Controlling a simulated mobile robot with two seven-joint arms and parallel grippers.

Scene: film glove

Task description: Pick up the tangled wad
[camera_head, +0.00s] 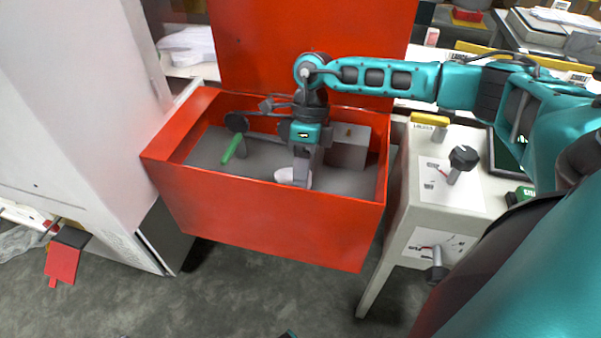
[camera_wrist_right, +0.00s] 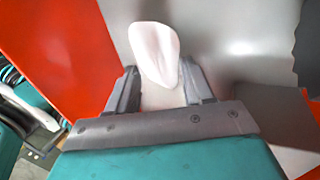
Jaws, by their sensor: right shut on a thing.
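The wad (camera_head: 288,174) is a small pale, whitish-pink lump low inside the red box (camera_head: 250,222). My right gripper (camera_head: 301,177) reaches down into the box from above and is shut on it. In the right wrist view the wad (camera_wrist_right: 158,52) stands out smooth and folded beyond the two dark fingers of the gripper (camera_wrist_right: 160,84), which sit on either side of it. I cannot tell whether the wad touches the box floor. My left gripper is not in view.
The box has a raised red back panel (camera_head: 310,40), a green-handled part (camera_head: 232,149) and a grey block (camera_head: 348,146) inside. A white cabinet (camera_head: 75,110) stands at the left. A pale control stand (camera_head: 425,195) with black knobs stands close at the right.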

